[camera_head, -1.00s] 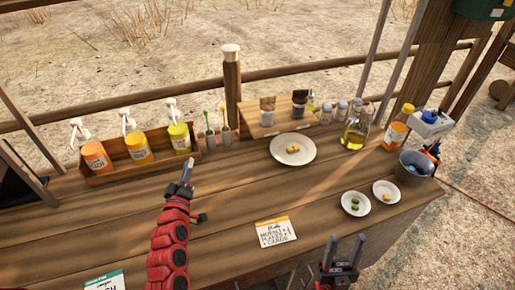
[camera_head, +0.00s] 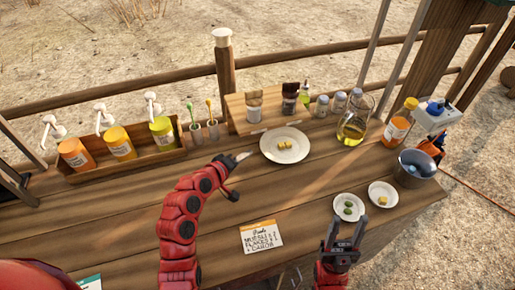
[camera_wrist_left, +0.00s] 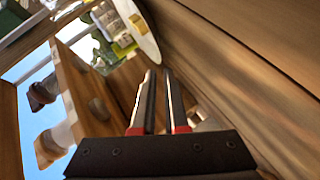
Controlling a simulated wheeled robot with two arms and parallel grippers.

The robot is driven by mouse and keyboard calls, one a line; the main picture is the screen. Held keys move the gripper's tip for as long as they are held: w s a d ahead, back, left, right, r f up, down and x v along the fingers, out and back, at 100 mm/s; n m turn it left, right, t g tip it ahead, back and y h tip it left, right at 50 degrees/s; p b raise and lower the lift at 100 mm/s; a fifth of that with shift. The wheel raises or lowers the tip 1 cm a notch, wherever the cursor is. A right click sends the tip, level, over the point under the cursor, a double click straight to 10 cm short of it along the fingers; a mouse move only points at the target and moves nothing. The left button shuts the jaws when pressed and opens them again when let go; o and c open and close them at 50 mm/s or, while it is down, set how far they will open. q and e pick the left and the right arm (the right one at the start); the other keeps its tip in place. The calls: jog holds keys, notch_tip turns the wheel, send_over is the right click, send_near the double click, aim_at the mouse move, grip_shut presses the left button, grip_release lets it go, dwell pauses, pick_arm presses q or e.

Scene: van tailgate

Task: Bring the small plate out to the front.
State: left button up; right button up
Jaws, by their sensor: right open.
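A white plate (camera_head: 268,154) with yellow pieces on it lies near the middle of the wooden counter. Two smaller white plates lie to the right: one (camera_head: 338,214) holds green pieces, the other (camera_head: 392,202) a yellow piece. My left gripper (camera_head: 241,157) is just left of the larger plate, apparently close to its rim; contact cannot be told. In the left wrist view its fingers (camera_wrist_left: 159,90) have a narrow gap with nothing held, and a white plate (camera_wrist_left: 150,42) shows beyond them. My right gripper (camera_head: 345,236) is open and empty, in front of the green-piece plate.
A wooden rack with pump bottles (camera_head: 120,143) stands at the left. Pouches and shakers line the back, with an oil jug (camera_head: 352,132), an orange bottle (camera_head: 400,122) and a metal bucket (camera_head: 413,168) at the right. A card (camera_head: 261,235) lies near the front. The front-middle counter is mostly clear.

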aim_at(259, 153)
pick_arm(q)
jog(key=b+x, duration=0.1)
jog(key=x, duration=0.6)
jog(key=shift+w+d+f+b, duration=0.1)
jog(key=shift+w+f+b, duration=0.1)
jog(key=shift+w+b, duration=0.15)
jog(key=shift+w+d, duration=0.25)
jog(key=shift+w, duration=0.15)
grip_shut()
dwell(0.3)
dwell(0.4)
